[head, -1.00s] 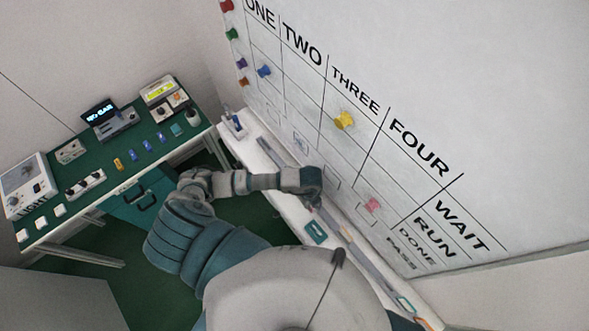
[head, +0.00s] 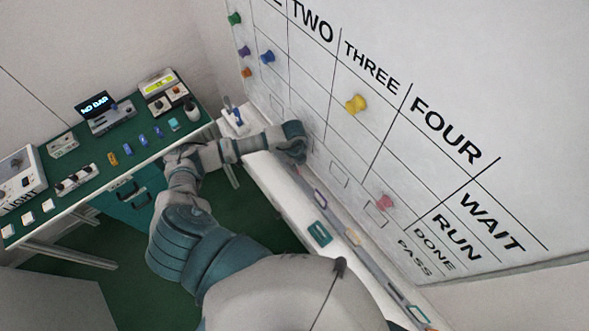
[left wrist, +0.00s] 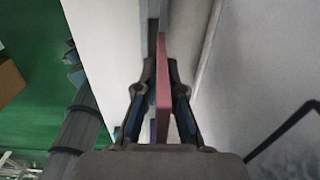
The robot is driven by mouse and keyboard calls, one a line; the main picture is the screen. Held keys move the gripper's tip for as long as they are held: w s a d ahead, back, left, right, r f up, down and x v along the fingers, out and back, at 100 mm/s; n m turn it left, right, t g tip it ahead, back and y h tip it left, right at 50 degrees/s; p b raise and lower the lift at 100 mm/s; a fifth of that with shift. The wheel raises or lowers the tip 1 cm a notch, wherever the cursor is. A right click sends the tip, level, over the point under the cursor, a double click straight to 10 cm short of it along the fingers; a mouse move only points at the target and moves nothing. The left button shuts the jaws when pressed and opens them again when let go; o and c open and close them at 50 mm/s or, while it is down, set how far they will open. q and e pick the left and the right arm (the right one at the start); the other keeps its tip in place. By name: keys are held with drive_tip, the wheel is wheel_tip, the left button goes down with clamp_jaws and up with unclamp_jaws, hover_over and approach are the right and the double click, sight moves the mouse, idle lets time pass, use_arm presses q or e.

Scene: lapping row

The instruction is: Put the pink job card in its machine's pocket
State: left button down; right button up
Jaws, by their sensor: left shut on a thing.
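The pink job card (left wrist: 163,85) shows in the left wrist view as a thin slab seen on edge, between the fingers of my left gripper (left wrist: 158,108). The gripper is shut on it. In the head view my left gripper (head: 294,143) is close to the lower part of the white board (head: 440,60), over the ledge; the card is hidden there. Outlined pocket shapes (head: 340,174) run along the board's lower edge. A pink magnet (head: 385,202) sits on the board in the column under FOUR. My right gripper is not in view.
The ledge (head: 285,200) below the board carries a teal card (head: 319,233) and other small outlined items. Yellow (head: 357,103) and blue (head: 266,57) magnets are higher on the board. A green-topped bench (head: 130,150) with instruments stands at left.

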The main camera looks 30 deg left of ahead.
use_arm(q)
drive_tip(key=shift+s+a+f, duration=0.2)
drive_tip(key=shift+f, duration=0.35)
drive_tip(key=shift+s+a+f, duration=0.15)
drive_tip(key=shift+s+f, duration=0.05)
drive_tip(key=shift+f, duration=0.3)
drive_tip(key=shift+s+a, duration=0.1)
drive_tip(key=shift+a, duration=0.3)
drive_tip(key=c, duration=1.4)
unclamp_jaws()
drive_tip(key=shift+a+f, duration=0.15)
drive_tip(key=shift+o, duration=0.5)
drive_tip(key=shift+w, duration=0.35)
drive_tip(key=shift+d+r, duration=0.25)
drive_tip(key=shift+r, duration=0.1)
wheel_tip(320, 180, up, 12)
drive_tip(key=shift+b, duration=0.45)
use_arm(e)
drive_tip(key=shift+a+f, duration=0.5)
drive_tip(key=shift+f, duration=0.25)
